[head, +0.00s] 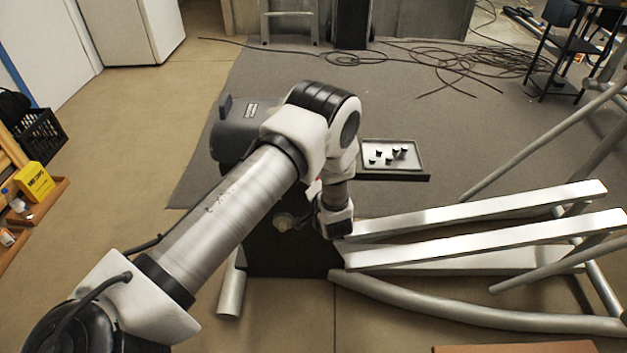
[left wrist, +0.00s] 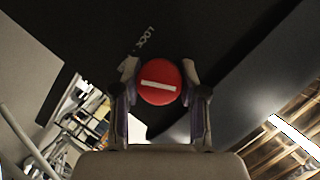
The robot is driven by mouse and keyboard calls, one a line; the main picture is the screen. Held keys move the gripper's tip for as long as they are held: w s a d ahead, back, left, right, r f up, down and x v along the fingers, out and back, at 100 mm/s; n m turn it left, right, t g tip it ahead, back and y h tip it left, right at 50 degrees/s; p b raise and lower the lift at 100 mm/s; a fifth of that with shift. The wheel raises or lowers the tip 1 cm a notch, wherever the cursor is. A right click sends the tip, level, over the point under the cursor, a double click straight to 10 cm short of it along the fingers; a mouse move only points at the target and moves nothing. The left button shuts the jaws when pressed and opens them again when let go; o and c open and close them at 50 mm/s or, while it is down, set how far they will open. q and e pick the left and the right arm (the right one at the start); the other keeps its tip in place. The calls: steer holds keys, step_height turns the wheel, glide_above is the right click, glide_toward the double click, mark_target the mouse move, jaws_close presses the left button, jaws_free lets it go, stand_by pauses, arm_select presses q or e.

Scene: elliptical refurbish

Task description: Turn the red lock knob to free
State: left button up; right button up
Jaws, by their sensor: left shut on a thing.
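The red lock knob (left wrist: 160,82) shows in the left wrist view as a round red disc with a white bar across it. The bar lies nearly level in that picture. The knob sits on a dark panel (left wrist: 105,60) with white "LOCK" lettering (left wrist: 145,42) above it. My left gripper (left wrist: 160,84) is shut on the knob, with one finger on each side. In the head view my left arm reaches to the dark machine housing (head: 285,250); the knob is hidden there behind my wrist. My right gripper is not in view.
Two pale metal rails (head: 480,240) run right from the housing, with curved grey tubes around them. A black tray (head: 392,156) with several small dark pieces stands behind. Cables (head: 440,60) lie on the far floor.

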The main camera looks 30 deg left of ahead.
arm_select(q)
steer(key=shift+f+m+y+b, duration=0.15)
steer(key=shift+m+y+b, duration=0.35)
steer(key=shift+m, duration=0.5)
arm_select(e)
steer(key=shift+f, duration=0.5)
arm_select(q)
steer(key=shift+m+y+b, duration=0.4)
steer(key=shift+m+y, duration=0.3)
steer(key=shift+m, duration=0.5)
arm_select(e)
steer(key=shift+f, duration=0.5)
arm_select(q)
steer(key=o, duration=1.2)
steer(key=shift+c, duration=0.2)
steer(key=v, duration=1.2)
